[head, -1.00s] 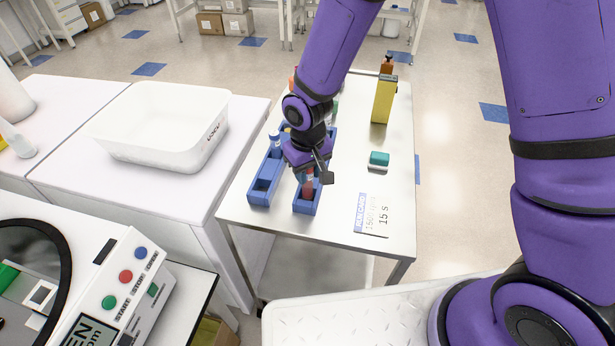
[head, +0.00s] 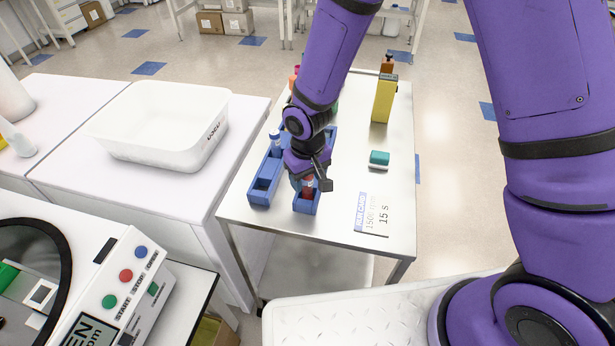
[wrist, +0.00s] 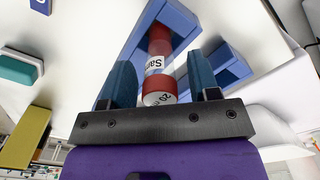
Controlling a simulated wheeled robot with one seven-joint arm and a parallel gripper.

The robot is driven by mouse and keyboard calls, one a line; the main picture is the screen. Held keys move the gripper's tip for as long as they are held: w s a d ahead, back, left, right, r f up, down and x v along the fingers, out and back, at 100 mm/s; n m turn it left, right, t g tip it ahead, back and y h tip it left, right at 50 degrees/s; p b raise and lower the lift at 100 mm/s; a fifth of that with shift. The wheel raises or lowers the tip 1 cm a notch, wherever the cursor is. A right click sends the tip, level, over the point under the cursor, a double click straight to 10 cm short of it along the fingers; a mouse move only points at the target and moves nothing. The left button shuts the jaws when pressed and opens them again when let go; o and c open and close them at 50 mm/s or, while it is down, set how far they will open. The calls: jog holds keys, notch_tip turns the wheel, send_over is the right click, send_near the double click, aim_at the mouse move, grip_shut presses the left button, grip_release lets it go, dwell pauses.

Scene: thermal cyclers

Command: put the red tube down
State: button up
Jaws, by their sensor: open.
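The red tube (head: 307,192) with a white label stands in the front end of the right-hand blue rack (head: 301,209). In the wrist view the tube (wrist: 159,48) shows its red body, printed label and white-and-red cap, with its far end in the blue rack (wrist: 178,16). My gripper (head: 314,184) is over that front end. In the wrist view the gripper (wrist: 165,84) is open, with one teal finger on each side of the tube's cap and visible gaps between. The head view partly hides the tube's top behind the gripper.
A second blue rack (head: 262,192) stands just left, with a blue-capped tube (head: 274,138). A white bin (head: 150,150) is on the left bench.

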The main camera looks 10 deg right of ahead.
jog(key=d+r+m+t, duration=0.1)
jog(key=d+r, duration=0.3)
jog(key=r, duration=0.7)
jog(key=d+r, duration=0.4)
jog(key=r, duration=0.7)
jog(key=s+d+r+m+t, duration=0.4)
jog(key=s+d+r, duration=1)
jog(key=s+d, duration=0.2)
jog(key=s, duration=0.2)
jog(key=shift+s+d+r, duration=0.2)
jog(key=shift+s+d, duration=0.1)
